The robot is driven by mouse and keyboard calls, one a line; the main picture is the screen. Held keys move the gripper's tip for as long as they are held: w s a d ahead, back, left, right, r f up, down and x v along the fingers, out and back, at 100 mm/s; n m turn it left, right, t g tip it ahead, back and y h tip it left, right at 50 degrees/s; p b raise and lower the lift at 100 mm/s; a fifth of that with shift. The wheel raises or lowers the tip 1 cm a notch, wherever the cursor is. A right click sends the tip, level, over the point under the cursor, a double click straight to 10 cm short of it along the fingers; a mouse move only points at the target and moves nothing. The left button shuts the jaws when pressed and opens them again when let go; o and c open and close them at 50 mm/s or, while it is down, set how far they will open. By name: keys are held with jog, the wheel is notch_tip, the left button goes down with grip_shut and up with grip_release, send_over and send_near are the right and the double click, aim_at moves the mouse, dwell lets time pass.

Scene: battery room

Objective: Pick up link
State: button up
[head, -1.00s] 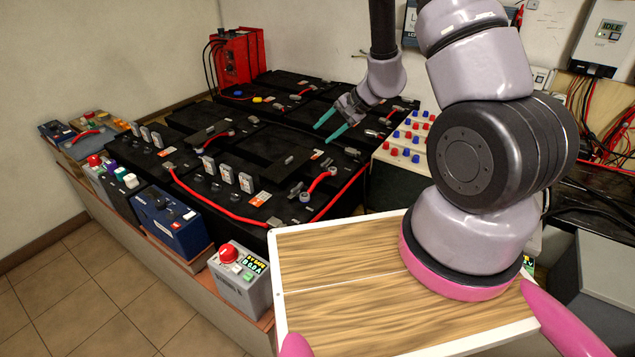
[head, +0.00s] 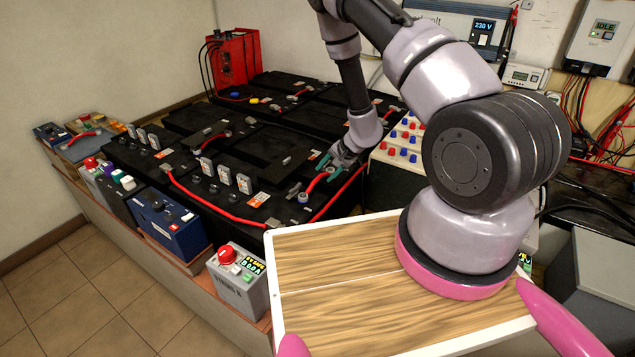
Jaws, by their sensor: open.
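A short red link (head: 316,184) with ringed ends lies on the black battery bank (head: 268,145), near its front right part. My gripper (head: 325,168) has teal fingertips and is open just above the far right end of this link. The fingers overlap the link's end in the picture, and I cannot tell whether they touch it. Part of that end is hidden behind the fingers. A longer red link (head: 210,208) runs along the front of the bank. Other red links lie farther back.
A box with red and blue terminals (head: 398,155) stands close to the right of my gripper. A red box (head: 237,58) stands at the back.

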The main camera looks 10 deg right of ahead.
aim_at(318, 178)
jog(key=x, duration=0.4)
jog(key=shift+a+f, duration=0.15)
jog(key=shift+a, duration=0.1)
grip_shut()
notch_tip(318, 178, up, 9)
jog(key=shift+r, duration=0.55)
jog(key=shift+d, duration=0.1)
